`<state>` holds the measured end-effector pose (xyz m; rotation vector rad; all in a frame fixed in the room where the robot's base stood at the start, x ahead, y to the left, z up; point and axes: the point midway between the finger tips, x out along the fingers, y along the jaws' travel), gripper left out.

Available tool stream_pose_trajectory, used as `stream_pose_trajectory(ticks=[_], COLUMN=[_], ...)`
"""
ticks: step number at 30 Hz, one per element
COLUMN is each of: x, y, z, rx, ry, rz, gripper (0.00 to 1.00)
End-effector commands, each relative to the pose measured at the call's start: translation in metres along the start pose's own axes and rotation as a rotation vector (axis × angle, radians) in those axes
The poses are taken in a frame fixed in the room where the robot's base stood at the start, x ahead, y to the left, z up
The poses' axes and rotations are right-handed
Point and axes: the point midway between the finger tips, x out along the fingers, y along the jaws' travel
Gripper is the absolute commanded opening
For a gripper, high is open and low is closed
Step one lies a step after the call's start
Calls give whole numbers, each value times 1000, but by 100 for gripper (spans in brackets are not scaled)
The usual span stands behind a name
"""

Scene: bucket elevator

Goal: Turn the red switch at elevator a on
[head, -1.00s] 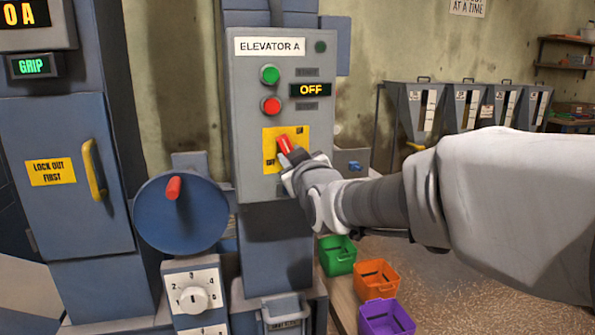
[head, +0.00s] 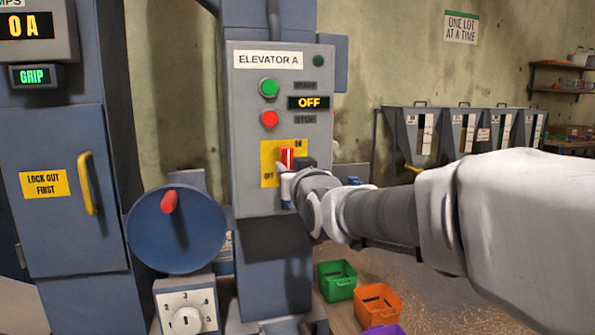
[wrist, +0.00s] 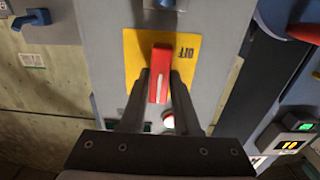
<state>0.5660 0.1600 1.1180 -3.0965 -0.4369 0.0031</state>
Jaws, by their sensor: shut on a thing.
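The red switch (head: 287,157) is a rotary handle on a yellow plate (head: 268,162), low on the grey Elevator A panel (head: 240,188). Its handle stands about upright in the head view, between the OFF mark at lower left and the ON mark at upper right. The display (head: 309,103) reads OFF. My gripper (head: 291,176) is at the handle and partly hides it and the plate. In the wrist view, the red handle (wrist: 160,75) lies between the two dark fingers of my gripper (wrist: 160,88), which are shut on it.
A green button (head: 269,88) and a red button (head: 269,119) are above the switch. A blue wheel (head: 176,235) with a red knob stands at left. Green (head: 337,281) and orange (head: 377,303) bins are on the floor below my arm. Hoppers (head: 465,130) stand behind.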

Motion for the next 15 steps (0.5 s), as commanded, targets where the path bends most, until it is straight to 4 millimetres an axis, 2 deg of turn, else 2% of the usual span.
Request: stream_pose_trajectory(ticks=[7, 8, 12, 15], x=[0, 0, 0, 0], y=[0, 0, 0, 0], z=[-1, -1, -1, -1], rx=[3, 3, 2, 2], ry=[2, 2, 2, 1], rz=[0, 0, 0, 0], gripper=[0, 34, 59, 60])
